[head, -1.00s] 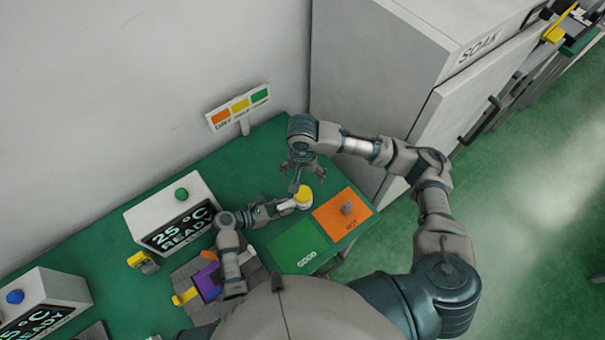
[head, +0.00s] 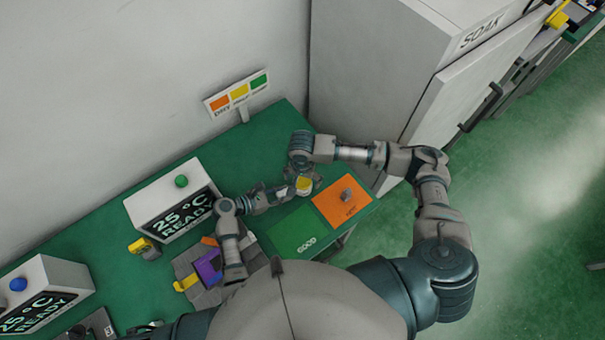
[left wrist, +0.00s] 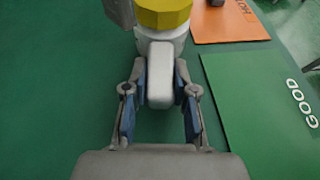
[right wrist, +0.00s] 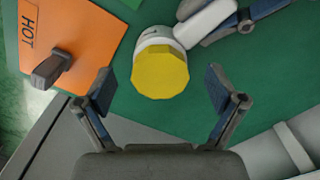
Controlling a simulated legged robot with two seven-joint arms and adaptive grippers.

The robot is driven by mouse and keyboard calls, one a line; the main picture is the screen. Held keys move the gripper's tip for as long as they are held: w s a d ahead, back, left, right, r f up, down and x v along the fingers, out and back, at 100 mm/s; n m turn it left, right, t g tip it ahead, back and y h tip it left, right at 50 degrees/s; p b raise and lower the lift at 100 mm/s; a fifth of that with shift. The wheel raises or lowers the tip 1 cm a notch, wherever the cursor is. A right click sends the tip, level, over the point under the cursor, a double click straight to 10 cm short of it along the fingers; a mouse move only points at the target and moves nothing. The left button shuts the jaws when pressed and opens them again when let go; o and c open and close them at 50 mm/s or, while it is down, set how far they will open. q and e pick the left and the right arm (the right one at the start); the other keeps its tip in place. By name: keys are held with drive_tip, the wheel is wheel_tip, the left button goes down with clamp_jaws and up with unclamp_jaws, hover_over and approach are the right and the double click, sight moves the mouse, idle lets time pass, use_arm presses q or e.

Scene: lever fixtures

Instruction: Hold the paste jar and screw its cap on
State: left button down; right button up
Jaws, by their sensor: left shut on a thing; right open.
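The white paste jar (right wrist: 150,38) has a yellow faceted cap (right wrist: 160,72) on its top; I cannot tell how tightly it sits. In the left wrist view my left gripper (left wrist: 160,88) is shut on the jar's white block-like handle (left wrist: 159,62), with a finger on each side. In the right wrist view my right gripper (right wrist: 160,84) is open, its fingers apart to either side of the cap and not touching it. In the head view it hangs over the cap (head: 304,184), partly hiding the jar.
A white READY box (head: 165,195) stands left. A tall white SOAK cabinet (head: 385,70) stands behind my right arm.

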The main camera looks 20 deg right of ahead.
drive_tip(key=c, duration=1.1)
drive_tip(key=m, duration=0.4)
drive_tip(key=shift+a+f+m, duration=0.1)
drive_tip(key=shift+f+m, duration=0.05)
drive_tip(key=shift+m, duration=0.15)
drive_tip(key=shift+c, duration=0.2)
drive_tip(key=m, duration=1)
drive_tip(key=shift+w+a+m, duration=0.1)
drive_tip(key=shift+w+m, duration=0.05)
drive_tip(key=shift+m, duration=0.15)
drive_tip(key=m, duration=0.3)
drive_tip(key=shift+w, duration=0.15)
drive_tip(key=o, duration=1.2)
drive_tip(key=shift+d, duration=0.2)
drive_tip(key=shift+o, duration=0.2)
